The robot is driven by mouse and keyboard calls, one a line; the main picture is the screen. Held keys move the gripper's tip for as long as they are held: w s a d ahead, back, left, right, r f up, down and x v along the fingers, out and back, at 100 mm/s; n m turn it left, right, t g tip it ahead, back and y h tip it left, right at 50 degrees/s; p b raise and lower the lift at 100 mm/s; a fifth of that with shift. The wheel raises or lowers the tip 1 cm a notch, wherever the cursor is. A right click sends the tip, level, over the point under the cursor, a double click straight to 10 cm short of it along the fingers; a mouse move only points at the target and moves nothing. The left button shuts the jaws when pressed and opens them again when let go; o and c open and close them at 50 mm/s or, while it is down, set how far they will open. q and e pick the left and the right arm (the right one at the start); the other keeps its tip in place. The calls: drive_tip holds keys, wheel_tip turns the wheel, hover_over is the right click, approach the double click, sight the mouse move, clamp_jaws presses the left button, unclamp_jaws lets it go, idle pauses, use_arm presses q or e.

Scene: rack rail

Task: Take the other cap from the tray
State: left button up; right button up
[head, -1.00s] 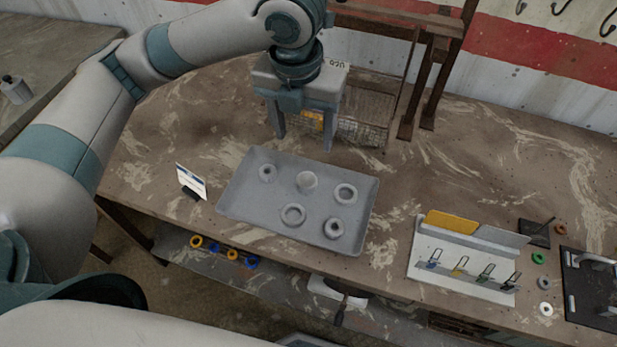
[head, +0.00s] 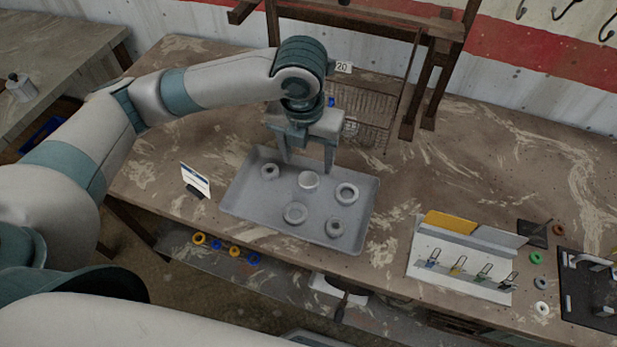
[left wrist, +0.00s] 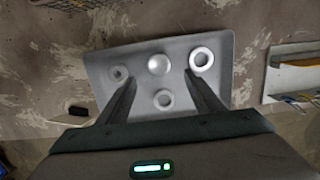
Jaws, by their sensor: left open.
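A grey tray (head: 232,205) lies on the workbench. A pale round cap (head: 308,180) with no visible hole sits in its upper middle; it also shows in the left wrist view (left wrist: 158,64). Rings with holes lie around it: a small one (head: 269,171), a wide one (head: 347,193), one in front (head: 295,213) and one front right (head: 335,227). My left gripper (head: 308,167) points down over the tray's far edge, open and empty. In the left wrist view its fingers (left wrist: 160,77) lie either side of the cap's line, apart from it. My right gripper is not in view.
A wire basket (head: 368,117) and wooden uprights stand behind the tray. A small card stand (head: 195,180) is at its left. A white holder with a yellow panel (head: 450,222) and coloured clips stands right. Bare bench lies between tray and holder.

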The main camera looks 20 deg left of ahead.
sight(308, 179)
use_arm(q)
drive_tip(key=shift+w+f, duration=0.2)
drive_tip(key=shift+f, duration=1.6)
drive_tip(key=shift+f+p, duration=0.15)
drive_tip(key=shift+p, duration=0.15)
drive_tip(key=shift+f, duration=0.25)
drive_tip(key=f, duration=0.1)
drive_tip(key=f+p, duration=0.1)
drive_tip(key=f, duration=0.1)
drive_tip(key=shift+w+a, duration=0.15)
drive_tip(key=shift+w, duration=0.1)
drive_tip(key=shift+w+f+p, duration=0.1)
drive_tip(key=shift+f+p, duration=0.25)
drive_tip(key=shift+f, duration=0.35)
drive_tip(key=c, duration=1.2)
